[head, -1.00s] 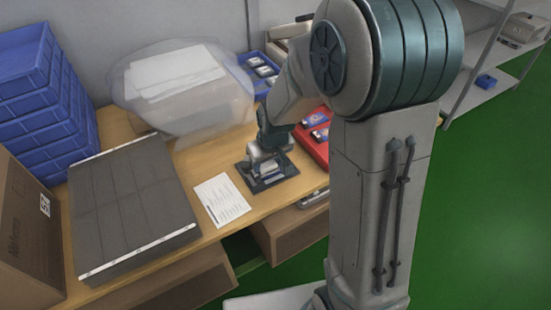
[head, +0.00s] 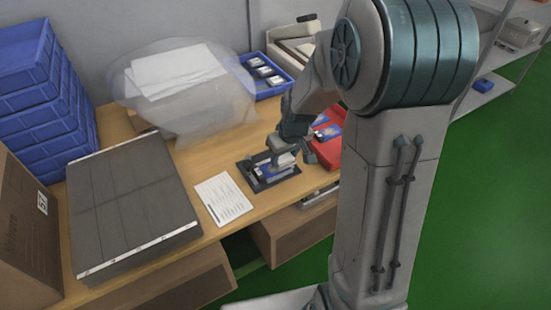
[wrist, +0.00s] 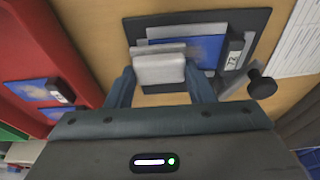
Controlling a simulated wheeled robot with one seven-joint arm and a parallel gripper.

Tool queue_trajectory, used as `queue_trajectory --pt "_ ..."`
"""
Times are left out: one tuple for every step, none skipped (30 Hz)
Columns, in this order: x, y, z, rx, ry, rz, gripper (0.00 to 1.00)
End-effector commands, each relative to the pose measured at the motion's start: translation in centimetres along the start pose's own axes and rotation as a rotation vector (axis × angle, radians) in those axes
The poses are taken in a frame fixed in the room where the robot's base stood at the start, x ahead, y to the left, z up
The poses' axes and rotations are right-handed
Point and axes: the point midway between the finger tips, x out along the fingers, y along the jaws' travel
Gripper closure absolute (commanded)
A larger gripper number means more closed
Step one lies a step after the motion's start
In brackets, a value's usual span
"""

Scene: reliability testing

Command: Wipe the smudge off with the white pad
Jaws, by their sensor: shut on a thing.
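The white pad (wrist: 160,69) is between the two fingers of my gripper (wrist: 160,88) in the wrist view. My gripper is shut on it. The pad overlaps one end of a blue-faced card (wrist: 200,49) lying on a dark fixture plate (wrist: 258,22). I cannot tell whether the pad touches the card. In the head view my gripper (head: 284,158) is low over the dark plate (head: 250,182), towards its right side. I cannot make out the smudge; the pad and fingers cover part of the card.
A black knob (wrist: 262,86) stands beside the plate. A printed sheet (head: 222,198) lies left of the plate, and a red tray (head: 330,150) with cards lies right. A grey panel (head: 130,200), blue bins (head: 40,90) and a blue tray (head: 268,78) stand around the bench.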

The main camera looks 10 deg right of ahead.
Motion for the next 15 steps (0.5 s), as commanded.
queue_trajectory --pt "0.01 0.16 -0.08 -0.003 0.001 -0.001 0.7" --pt "-0.01 0.22 -0.11 -0.004 0.002 -0.001 0.7" --pt "-0.04 0.32 -0.14 -0.005 0.002 -0.001 0.7" --pt "-0.06 0.37 -0.15 -0.005 0.002 -0.001 0.7" --pt "-0.08 0.41 -0.17 -0.005 0.003 -0.001 0.7" --pt "-0.11 0.41 -0.19 -0.005 0.003 -0.001 0.7" --pt "-0.12 0.39 -0.2 -0.006 0.003 -0.001 0.7" --pt "-0.13 0.37 -0.21 -0.006 0.003 -0.001 0.7" --pt "-0.14 0.37 -0.22 -0.007 0.004 -0.001 0.7" --pt "-0.14 0.37 -0.23 -0.007 0.004 -0.001 0.7" --pt "-0.15 0.39 -0.23 -0.006 0.004 -0.001 0.7" --pt "-0.18 0.41 -0.24 -0.006 0.004 -0.001 0.7" --pt "-0.23 0.41 -0.26 -0.005 0.004 0.0 0.7" --pt "-0.32 0.42 -0.29 -0.005 0.005 0.0 0.7" --pt "-0.5 0.42 -0.35 -0.005 0.005 0.0 0.7"
